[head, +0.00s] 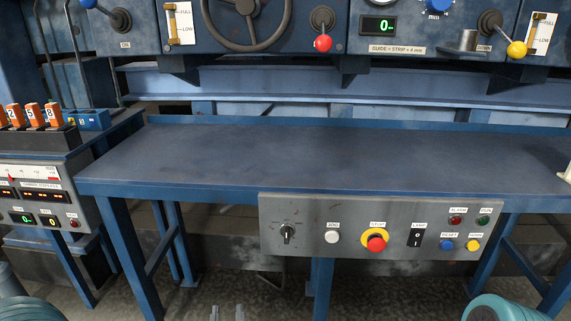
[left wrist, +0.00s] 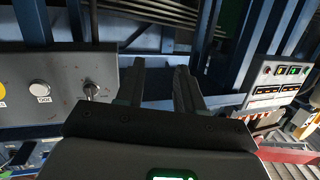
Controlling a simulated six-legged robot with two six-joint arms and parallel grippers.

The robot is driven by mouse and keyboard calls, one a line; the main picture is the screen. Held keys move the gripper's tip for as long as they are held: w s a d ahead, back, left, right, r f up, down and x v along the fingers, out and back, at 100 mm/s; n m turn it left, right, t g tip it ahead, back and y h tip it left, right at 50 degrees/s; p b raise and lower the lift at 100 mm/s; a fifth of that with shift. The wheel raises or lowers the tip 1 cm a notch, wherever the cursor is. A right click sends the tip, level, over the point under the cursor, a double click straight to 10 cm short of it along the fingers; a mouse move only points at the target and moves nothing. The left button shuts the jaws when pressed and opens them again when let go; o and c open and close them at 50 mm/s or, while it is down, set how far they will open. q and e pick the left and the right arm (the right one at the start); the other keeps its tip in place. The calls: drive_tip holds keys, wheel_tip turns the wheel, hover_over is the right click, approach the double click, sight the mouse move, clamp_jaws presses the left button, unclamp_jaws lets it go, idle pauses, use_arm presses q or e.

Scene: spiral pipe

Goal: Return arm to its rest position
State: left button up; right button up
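My left gripper (head: 227,312) shows only as two grey fingertips at the bottom edge of the head view, in front of and below the blue workbench (head: 300,150). In the left wrist view its two dark fingers (left wrist: 158,82) stand apart with nothing between them, so it is open and empty. The fingers point past the end of the grey control panel (left wrist: 60,90), with blue frame legs beyond. My right gripper is out of view; a teal part of my own body shows at the bottom right of the head view.
The grey control panel (head: 380,228) with knob, buttons and red stop button hangs on the bench front. A meter box (head: 45,195) stands at left, below orange blocks (head: 33,115). A machine with wheel and levers (head: 245,25) is behind. The bench top is mostly clear.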

use_arm(q)
drive_tip(key=s+a+f+g, duration=0.1)
drive_tip(key=a+f+g, duration=0.25)
drive_tip(key=f, duration=0.65)
drive_tip(key=s+a+f+g, duration=0.2)
drive_tip(key=a+f+g, duration=0.15)
drive_tip(key=f, duration=0.65)
drive_tip(key=s+f+n+g+h, duration=0.1)
drive_tip(key=s+f+g+h, duration=0.2)
drive_tip(key=s+f, duration=0.3)
drive_tip(key=s+d+f+g+h+p, duration=0.1)
drive_tip(key=s+d+g+h, duration=0.15)
drive_tip(key=s, duration=0.25)
drive_tip(key=s+d+f+g+h+p, duration=0.1)
drive_tip(key=s+d+f+g+h, duration=0.1)
drive_tip(key=s+d+g, duration=0.15)
wheel_tip(320, 180, up, 19)
drive_tip(key=p, duration=1.8)
drive_tip(key=shift+s+t, duration=0.3)
drive_tip(key=shift+t, duration=0.1)
drive_tip(key=shift+f+y, duration=0.1)
drive_tip(key=shift+y, duration=0.15)
